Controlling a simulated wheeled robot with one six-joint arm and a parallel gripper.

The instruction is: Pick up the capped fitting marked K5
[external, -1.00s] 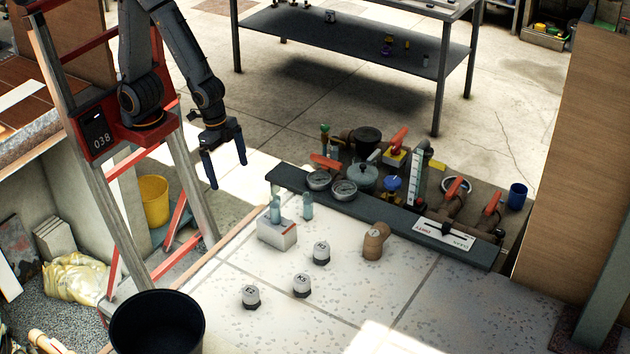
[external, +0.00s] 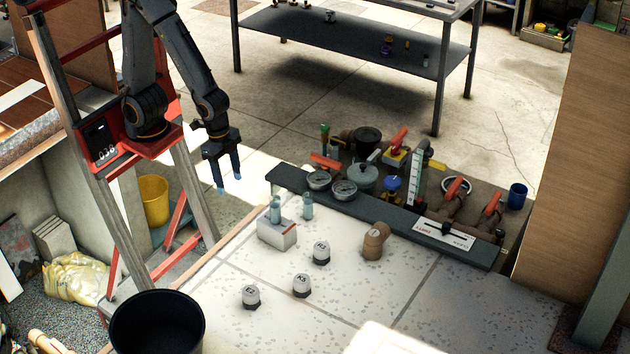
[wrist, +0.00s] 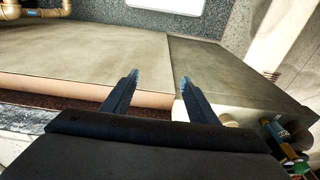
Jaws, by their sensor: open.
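Three short capped fittings with white marked tops and dark bases stand upright on the pale slab (external: 370,300). One (external: 302,284) in the middle has a mark ending in 5, perhaps K5 or A5. Another (external: 251,296) stands to its left with a mark that I cannot read surely. The third (external: 321,252) stands behind them, and its mark seems to end in 2. My gripper (external: 229,184) is open and empty, in the air left of and behind the fittings, well apart from them. Its two fingers also show in the wrist view (wrist: 159,78), with no marked fitting between them.
A dark ledge (external: 390,218) with gauges, valves and pipes crosses the back. A black bucket (external: 157,325) stands front left.

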